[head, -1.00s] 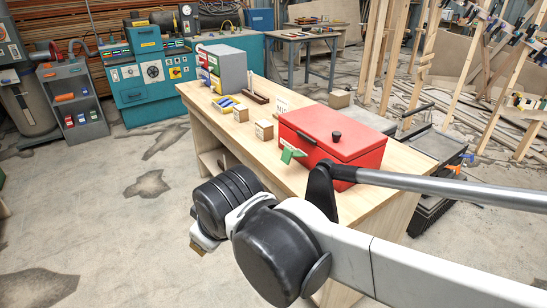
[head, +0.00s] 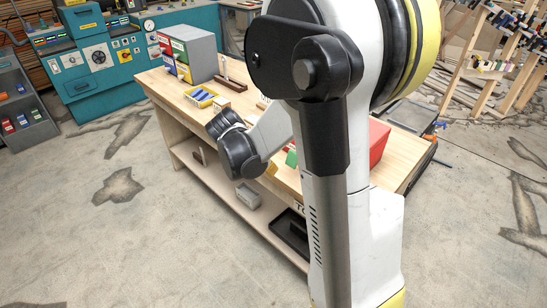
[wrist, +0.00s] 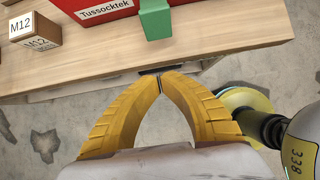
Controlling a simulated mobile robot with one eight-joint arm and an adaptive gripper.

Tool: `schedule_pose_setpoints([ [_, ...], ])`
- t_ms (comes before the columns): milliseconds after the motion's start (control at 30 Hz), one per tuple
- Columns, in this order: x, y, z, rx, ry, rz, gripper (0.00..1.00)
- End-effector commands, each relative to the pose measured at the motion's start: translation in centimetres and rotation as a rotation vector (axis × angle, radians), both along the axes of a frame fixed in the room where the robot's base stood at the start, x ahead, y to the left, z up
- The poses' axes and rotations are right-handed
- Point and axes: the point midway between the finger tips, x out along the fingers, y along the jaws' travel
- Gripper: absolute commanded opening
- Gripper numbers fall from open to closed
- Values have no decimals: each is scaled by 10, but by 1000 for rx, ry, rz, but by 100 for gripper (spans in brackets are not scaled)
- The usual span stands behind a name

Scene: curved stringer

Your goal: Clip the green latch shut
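The green latch (wrist: 156,20) is on the front of the red box (wrist: 95,8), at the top of the wrist view. It appears to stick out from the box, but its upper end is cut off and I cannot tell its exact angle. In the head view a bit of the latch (head: 291,158) and part of the red box (head: 378,143) show around my arm, which hides the rest. My gripper (wrist: 160,77) has its two yellow fingers meeting at the tips, with nothing between them. The tips are in front of the bench edge, below the latch in the picture and apart from it.
A small M12 box (wrist: 34,32) stands left of the red box on the wooden bench (wrist: 215,30). A yellow tray (head: 201,97) and grey drawer cabinet (head: 190,52) stand farther along. A grey bin (head: 247,196) sits on the lower shelf. Floor in front is clear.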

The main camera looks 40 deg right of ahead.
Motion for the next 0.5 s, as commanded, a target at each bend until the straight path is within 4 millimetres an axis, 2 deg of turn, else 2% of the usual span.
schedule_pose_setpoints([
  [367, 0, -1, -2, -1, 5, 4, 0],
  [500, 0, -8, -14, -1, 4, 2, 0],
])
